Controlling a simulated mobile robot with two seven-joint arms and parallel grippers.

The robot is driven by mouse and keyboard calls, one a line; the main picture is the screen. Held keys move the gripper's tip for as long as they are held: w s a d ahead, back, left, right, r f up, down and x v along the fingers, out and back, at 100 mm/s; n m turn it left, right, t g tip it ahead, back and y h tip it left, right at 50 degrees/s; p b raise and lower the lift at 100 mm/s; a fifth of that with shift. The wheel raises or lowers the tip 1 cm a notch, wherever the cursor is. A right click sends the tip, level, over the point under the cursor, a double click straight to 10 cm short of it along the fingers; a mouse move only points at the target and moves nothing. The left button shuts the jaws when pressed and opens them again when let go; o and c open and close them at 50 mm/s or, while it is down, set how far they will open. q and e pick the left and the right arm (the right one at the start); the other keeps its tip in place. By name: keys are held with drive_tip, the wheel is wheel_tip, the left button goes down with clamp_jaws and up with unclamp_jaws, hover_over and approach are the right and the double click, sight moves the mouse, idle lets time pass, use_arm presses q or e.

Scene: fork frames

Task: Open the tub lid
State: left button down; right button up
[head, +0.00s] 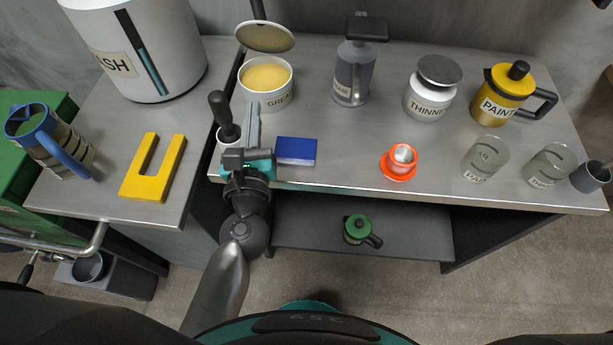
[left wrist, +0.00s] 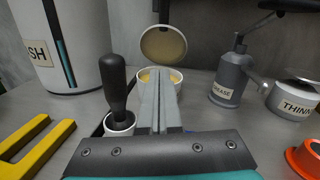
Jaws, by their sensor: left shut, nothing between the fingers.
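The white tub (head: 267,92), labelled GREASE, stands at the back left of the table with yellow content showing. Its round lid (head: 264,37) stands raised and tilted back behind the rim; the left wrist view shows its underside (left wrist: 163,46) facing me. My left gripper (head: 253,106) is shut and empty, its fingers pointing at the tub's front left side. In the left wrist view the shut fingers (left wrist: 160,85) cover part of the tub (left wrist: 176,78). I cannot tell whether they touch it. My right gripper is not in view.
A black-handled tool (head: 222,112) stands in a white cup close left of my fingers. A blue block (head: 296,151) lies to their right. A grey pump bottle (head: 353,70), thinner jar (head: 430,90) and orange cup (head: 400,160) stand farther right.

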use_arm(q)
drive_tip(key=s+d+r+m+h, duration=0.2)
drive_tip(key=s+d+m+h, duration=0.45)
drive_tip(key=m, duration=0.75)
drive_tip(key=s+d+f+m+g+h, duration=0.2)
drive_tip(key=f+m+g, duration=0.4)
drive_tip(key=m, duration=0.9)
drive_tip(key=shift+s+d+g+h+b, duration=0.35)
drive_tip(key=shift+d+g+h, duration=0.4)
drive_tip(key=shift+h, duration=0.1)
drive_tip(key=s+a+f+m+g+y, duration=0.2)
drive_tip(key=f, duration=0.8)
drive_tip(key=s+a+f+m+g+y, duration=0.1)
drive_tip(key=s+a+f, duration=0.2)
drive_tip(key=f, duration=0.7)
drive_tip(key=s+a+f+m+g+y, duration=0.2)
drive_tip(key=f, duration=0.7)
drive_tip(key=s+a+f+m+g+y, duration=0.1)
drive_tip(key=s+a+f, duration=0.4)
drive_tip(key=s, duration=0.5)
drive_tip(key=s+a+f+m+g+y, duration=0.2)
drive_tip(key=s+f+m, duration=0.4)
drive_tip(key=s+f, duration=0.4)
drive_tip(key=a+g+b, duration=0.1)
drive_tip(key=a, duration=0.1)
drive_tip(key=shift+s+a+f+g, duration=0.2)
drive_tip(key=shift+s+a+g, duration=0.15)
drive_tip(key=shift+a, duration=0.05)
